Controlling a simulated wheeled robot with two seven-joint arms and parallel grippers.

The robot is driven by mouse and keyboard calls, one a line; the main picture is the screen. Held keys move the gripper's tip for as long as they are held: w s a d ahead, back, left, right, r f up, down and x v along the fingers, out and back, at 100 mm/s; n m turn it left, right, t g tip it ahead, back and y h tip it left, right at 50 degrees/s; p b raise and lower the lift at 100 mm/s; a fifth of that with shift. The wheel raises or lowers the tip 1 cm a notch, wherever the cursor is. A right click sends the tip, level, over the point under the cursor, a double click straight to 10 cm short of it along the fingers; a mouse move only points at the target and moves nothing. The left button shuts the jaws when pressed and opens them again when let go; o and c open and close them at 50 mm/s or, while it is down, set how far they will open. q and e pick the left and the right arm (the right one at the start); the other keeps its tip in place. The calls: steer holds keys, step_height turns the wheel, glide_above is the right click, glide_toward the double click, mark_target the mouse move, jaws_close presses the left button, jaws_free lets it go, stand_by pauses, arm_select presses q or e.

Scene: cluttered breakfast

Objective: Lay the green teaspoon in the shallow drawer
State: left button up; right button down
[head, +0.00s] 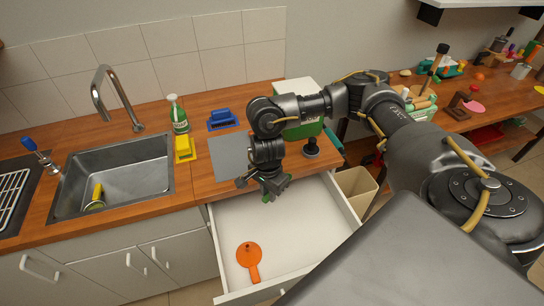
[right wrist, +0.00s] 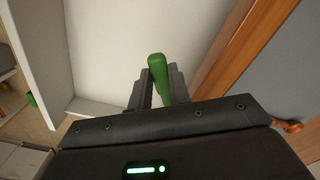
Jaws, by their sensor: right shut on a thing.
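My right gripper (head: 270,190) is above the back part of the open shallow drawer (head: 290,225), near the counter's front edge. It is shut on the green teaspoon (head: 266,198), of which only a small green bit shows in the head view. In the right wrist view the teaspoon's green rounded end (right wrist: 157,70) stands up between the two fingers (right wrist: 158,90). The rest of the teaspoon is hidden by the gripper. The drawer's white floor (right wrist: 105,50) lies beyond it. My left gripper is out of view.
An orange round-headed utensil (head: 249,256) lies in the front left of the drawer, with bare floor around it. A grey mat (head: 232,155), a blue object (head: 222,121) and a yellow one (head: 185,149) are on the counter. A beige bin (head: 356,186) stands right of the drawer.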

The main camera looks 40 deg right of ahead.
steer(key=shift+s+d+f, duration=0.15)
steer(key=shift+d+f, duration=0.1)
steer(key=shift+f, duration=0.2)
steer(key=shift+d, duration=0.1)
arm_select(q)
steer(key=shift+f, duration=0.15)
arm_select(e)
steer(key=shift+f, duration=0.1)
step_height(320, 180, down, 12)
steer(key=b, duration=1)
steer(key=shift+r+b, duration=0.2)
steer(key=shift+b, duration=0.15)
steer(key=shift+f+b, duration=0.3)
steer(key=shift+f, duration=0.05)
steer(key=shift+f+b, duration=0.5)
steer(key=shift+f, duration=0.1)
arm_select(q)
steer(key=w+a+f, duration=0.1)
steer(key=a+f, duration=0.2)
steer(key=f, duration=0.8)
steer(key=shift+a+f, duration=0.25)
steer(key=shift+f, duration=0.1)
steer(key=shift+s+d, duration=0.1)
